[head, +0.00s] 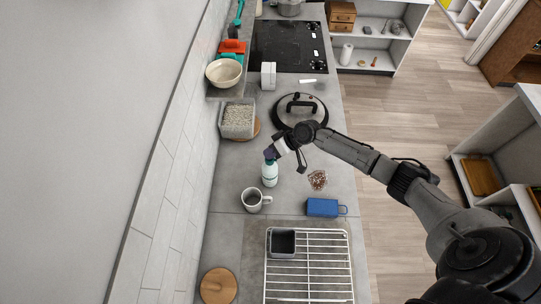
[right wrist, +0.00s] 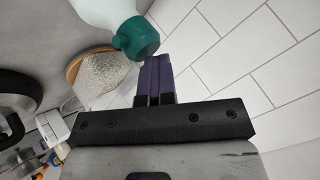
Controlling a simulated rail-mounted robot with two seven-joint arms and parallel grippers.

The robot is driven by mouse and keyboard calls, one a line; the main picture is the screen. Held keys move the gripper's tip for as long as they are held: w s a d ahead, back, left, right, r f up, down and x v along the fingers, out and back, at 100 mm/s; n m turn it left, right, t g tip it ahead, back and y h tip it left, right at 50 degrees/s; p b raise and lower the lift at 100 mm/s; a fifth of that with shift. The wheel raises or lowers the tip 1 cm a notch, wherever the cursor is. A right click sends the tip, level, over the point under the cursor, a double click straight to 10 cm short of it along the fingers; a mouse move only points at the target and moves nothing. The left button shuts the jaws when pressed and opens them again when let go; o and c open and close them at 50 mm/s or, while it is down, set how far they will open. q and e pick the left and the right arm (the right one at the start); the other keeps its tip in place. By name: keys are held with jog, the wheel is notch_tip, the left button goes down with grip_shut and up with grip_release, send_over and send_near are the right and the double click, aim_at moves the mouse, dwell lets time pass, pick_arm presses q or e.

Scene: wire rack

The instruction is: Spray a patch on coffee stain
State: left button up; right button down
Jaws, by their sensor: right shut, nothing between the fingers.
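A white spray bottle (head: 270,175) with a teal top stands upright on the grey counter. In the right wrist view, the bottle (right wrist: 105,12) shows its teal top (right wrist: 137,38) close beside my fingertips. My right gripper (head: 270,154) is at the bottle's top; its purple fingers (right wrist: 154,78) are shut with nothing between them. I cannot tell whether they touch the top. A reddish-brown speckled patch (head: 317,180), perhaps the coffee stain, lies on the counter to the right of the bottle. My left gripper is not in view.
A white mug (head: 255,199) and a blue box-shaped object (head: 324,208) stand nearer than the bottle. A wire rack (head: 330,264) holds a grey container (head: 283,243). A lidded pan (head: 300,112) and a container of pale grains (head: 238,120) are behind. The tiled wall (head: 172,158) borders the left.

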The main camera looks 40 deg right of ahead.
jog(key=shift+s+f, duration=0.2)
jog(key=shift+r+p, duration=0.25)
jog(key=shift+p, duration=0.05)
jog(key=shift+r, duration=0.1)
jog(key=shift+r+p, duration=0.65)
jog(key=shift+r, duration=0.1)
notch_tip(320, 180, up, 3)
jog(key=p, duration=0.2)
jog(key=shift+r+p, duration=0.15)
jog(key=shift+p, duration=0.15)
jog(key=shift+r+p, duration=0.45)
jog(key=shift+r, duration=0.2)
